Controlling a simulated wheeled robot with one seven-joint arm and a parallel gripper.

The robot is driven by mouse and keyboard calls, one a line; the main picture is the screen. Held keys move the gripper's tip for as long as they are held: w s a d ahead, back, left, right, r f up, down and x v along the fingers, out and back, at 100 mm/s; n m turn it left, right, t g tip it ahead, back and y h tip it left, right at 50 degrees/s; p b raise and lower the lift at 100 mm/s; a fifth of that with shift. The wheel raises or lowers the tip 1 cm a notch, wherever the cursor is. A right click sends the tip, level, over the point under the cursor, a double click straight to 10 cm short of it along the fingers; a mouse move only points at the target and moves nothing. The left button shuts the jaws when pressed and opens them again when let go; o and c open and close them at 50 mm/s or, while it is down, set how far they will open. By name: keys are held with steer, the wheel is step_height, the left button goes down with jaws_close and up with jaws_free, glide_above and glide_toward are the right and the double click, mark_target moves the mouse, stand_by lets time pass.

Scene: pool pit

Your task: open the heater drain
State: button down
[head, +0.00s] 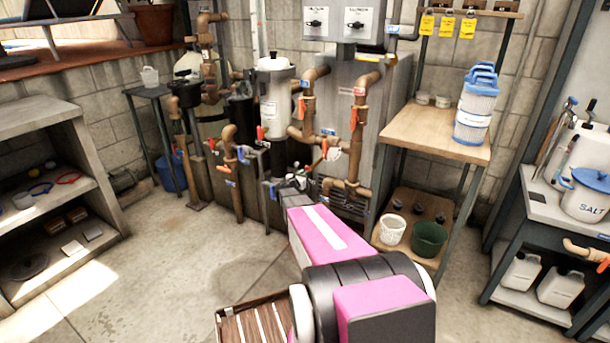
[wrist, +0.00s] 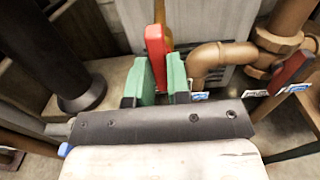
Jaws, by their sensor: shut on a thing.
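In the wrist view, my gripper (wrist: 160,82) has two green finger pads closed on either side of a red valve handle (wrist: 155,48). The handle stands upright between the pads, and its lower end is hidden by the gripper. A brown pipe elbow (wrist: 208,58) is just right of the fingers, in front of a grey slatted panel. In the head view, the grey heater cabinet (head: 388,88) stands against the block wall with brown pipes in front. My gripper (head: 284,188) is low in front of these pipes; the held handle is not clear there.
Another red handle (wrist: 290,70) with blue-and-white tags is close right of the gripper. Orange-red handles (head: 303,108) hang on nearby pipes. A wooden table (head: 425,135) is on the right, with a green bucket (head: 429,238) below. Open floor (head: 170,265) lies left.

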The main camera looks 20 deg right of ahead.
steer(key=c, duration=1)
jaws_free()
steer(key=shift+s+a, duration=0.1)
steer(key=v, duration=0.6)
steer(key=shift+s+a, duration=0.25)
steer(key=shift+a, duration=0.1)
